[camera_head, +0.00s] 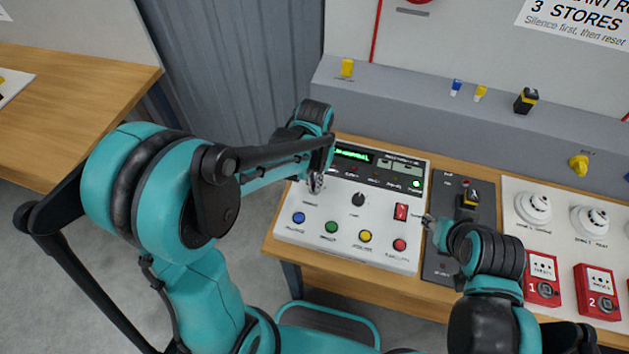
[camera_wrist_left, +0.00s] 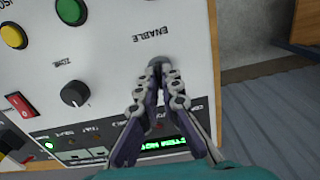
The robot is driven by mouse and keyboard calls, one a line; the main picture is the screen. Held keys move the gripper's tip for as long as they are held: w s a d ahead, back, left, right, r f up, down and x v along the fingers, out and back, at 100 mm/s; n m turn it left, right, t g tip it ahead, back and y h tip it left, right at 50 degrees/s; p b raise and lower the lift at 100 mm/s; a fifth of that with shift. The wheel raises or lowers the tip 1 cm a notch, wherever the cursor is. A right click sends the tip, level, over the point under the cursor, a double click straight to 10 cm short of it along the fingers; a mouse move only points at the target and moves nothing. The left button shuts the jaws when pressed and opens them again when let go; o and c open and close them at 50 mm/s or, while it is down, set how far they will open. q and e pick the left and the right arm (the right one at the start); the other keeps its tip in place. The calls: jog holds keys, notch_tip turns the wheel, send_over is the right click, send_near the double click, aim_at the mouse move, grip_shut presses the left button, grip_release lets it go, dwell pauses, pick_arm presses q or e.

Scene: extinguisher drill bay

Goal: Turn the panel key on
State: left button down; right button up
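The white control panel (camera_head: 345,240) stands on the wooden bench and also fills the left of the left wrist view (camera_wrist_left: 110,55). My left gripper (camera_head: 316,184) is at the panel's upper left. In the left wrist view its fingers (camera_wrist_left: 159,72) close together at a small dark grey piece, the panel key (camera_wrist_left: 157,61), beside the ENABLE label. The fingertips hide most of the key, so its turn angle cannot be read. My right gripper (camera_head: 428,222) is by the panel's right edge, and its finger gap is too small to judge.
The panel carries a black zone knob (camera_head: 358,199), a red switch (camera_head: 401,212), a green-lit display (camera_head: 352,154) and several coloured buttons. A dark plate (camera_head: 444,268) and red call points (camera_head: 542,291) lie to the right. A grey ledge (camera_head: 420,98) runs behind.

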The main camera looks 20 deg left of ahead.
pick_arm(q)
jog(key=m, duration=0.5)
jog(key=shift+m, duration=0.3)
jog(key=m, duration=0.5)
jog(key=shift+m, duration=0.4)
jog(key=c, duration=1.7)
grip_release()
jog(key=shift+r, duration=0.1)
notch_tip(320, 180, up, 12)
jog(key=shift+f, duration=0.1)
